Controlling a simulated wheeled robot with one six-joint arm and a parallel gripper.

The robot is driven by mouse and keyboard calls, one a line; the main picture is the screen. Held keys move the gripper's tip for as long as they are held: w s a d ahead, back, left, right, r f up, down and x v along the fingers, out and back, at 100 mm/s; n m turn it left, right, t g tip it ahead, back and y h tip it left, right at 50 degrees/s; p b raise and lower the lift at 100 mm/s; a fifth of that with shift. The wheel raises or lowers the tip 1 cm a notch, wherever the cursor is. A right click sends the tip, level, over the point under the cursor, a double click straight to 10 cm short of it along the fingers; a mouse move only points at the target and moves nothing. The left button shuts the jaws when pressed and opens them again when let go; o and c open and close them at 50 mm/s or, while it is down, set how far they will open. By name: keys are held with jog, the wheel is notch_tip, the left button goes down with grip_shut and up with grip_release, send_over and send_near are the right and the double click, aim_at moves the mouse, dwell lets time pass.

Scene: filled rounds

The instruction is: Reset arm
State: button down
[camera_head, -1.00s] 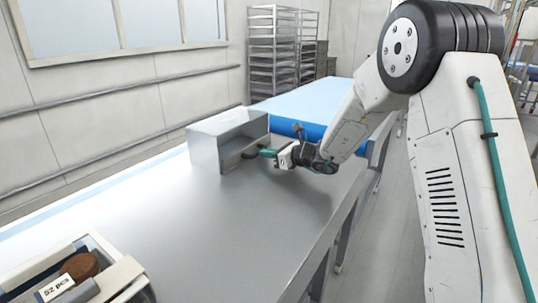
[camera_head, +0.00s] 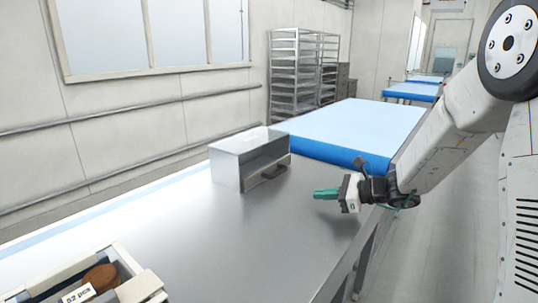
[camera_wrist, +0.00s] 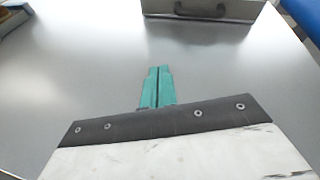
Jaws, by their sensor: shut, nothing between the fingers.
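My gripper (camera_head: 326,194) has green fingers and is shut and empty. It is above the steel table (camera_head: 200,225), near its right edge, apart from the metal box. In the wrist view its green fingers (camera_wrist: 156,88) lie side by side over bare table. The metal box (camera_head: 226,171) has a clear-looking top and a dark handle on its front, and stands at the back of the table. Its handle (camera_wrist: 200,9) shows at the top of the wrist view.
A tray (camera_head: 122,263) with a "52 pcs" label and a brown round item sits at the front left. A blue conveyor (camera_head: 350,127) adjoins the table's far end. A rack (camera_head: 297,70) stands behind. The table's middle is clear.

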jog(key=s+a+n+g, duration=0.1)
jog(key=s+n, duration=0.1)
jog(key=s, duration=0.1)
jog(key=s+n+g, duration=0.1)
jog(key=s+n, duration=0.1)
jog(key=s, duration=0.1)
jog(key=s+a+r+n+g, duration=0.1)
jog(key=s+n+g, duration=0.1)
jog(key=s, duration=0.1)
jog(key=shift+a, duration=0.35)
jog(key=s+d+r+n+h, duration=0.2)
jog(key=s+n+h, duration=0.2)
jog(key=s, duration=0.5)
jog(key=s+d+r+n+g+h, duration=0.1)
jog(key=s+d+r+n+h, duration=0.2)
jog(key=s+n, duration=0.4)
jog(key=s+d+r+n+g+h, duration=0.1)
jog(key=s+n+h, duration=0.4)
jog(key=s, duration=0.8)
jog(key=shift+d+r, duration=0.7)
jog(key=shift+s, duration=0.1)
